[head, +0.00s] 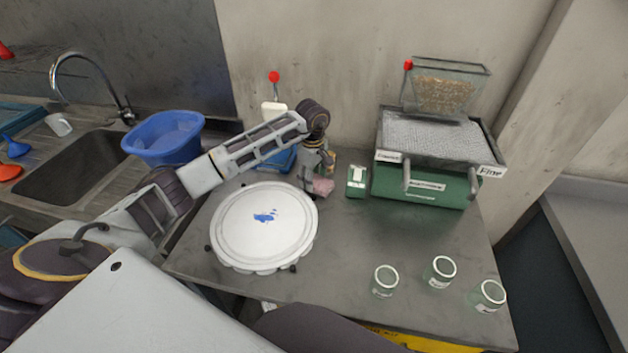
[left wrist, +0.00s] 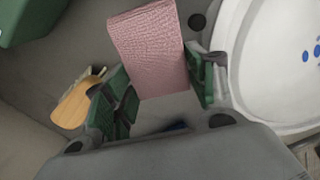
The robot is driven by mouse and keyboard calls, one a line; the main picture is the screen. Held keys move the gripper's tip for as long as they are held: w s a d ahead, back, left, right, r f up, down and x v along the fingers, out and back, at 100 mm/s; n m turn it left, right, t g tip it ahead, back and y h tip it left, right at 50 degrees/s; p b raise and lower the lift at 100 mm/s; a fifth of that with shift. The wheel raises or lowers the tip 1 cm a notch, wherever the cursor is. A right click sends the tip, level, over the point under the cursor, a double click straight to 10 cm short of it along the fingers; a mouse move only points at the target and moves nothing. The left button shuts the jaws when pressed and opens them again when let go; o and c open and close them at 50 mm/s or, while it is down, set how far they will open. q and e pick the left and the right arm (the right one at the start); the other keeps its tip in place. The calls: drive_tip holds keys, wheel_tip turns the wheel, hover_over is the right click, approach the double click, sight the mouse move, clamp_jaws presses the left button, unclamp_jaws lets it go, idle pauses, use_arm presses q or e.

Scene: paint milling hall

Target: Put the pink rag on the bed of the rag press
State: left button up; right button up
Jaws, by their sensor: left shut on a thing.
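The pink rag (head: 322,187) is in my left gripper (head: 315,175), above the table at its middle back. The left wrist view shows the rag (left wrist: 148,45) hanging flat between the two green-padded fingers of the gripper (left wrist: 160,85), which is shut on it. A device with a blue base (head: 282,159), a white upright and a red ball knob stands just left of and behind the gripper; it looks like the rag press. My forearm and gripper partly hide it, and its bed does not show clearly. My right gripper is not in view.
A white round disc (head: 240,225) with a blue smear lies in front of the gripper. A small green tin (head: 357,181) and a green machine (head: 425,187) stand to the right. Several glass jars (head: 385,280) stand at the front right. A wooden paddle (left wrist: 75,103) lies near the gripper.

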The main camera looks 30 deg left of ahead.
use_arm(q)
wheel_tip(320, 180, up, 9)
drive_tip(key=shift+r+b, duration=0.1)
drive_tip(key=shift+b, duration=0.4)
drive_tip(key=shift+r, duration=0.25)
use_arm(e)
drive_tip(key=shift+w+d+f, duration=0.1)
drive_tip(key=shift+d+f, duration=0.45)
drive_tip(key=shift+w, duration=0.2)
use_arm(q)
drive_tip(key=shift+f, duration=0.15)
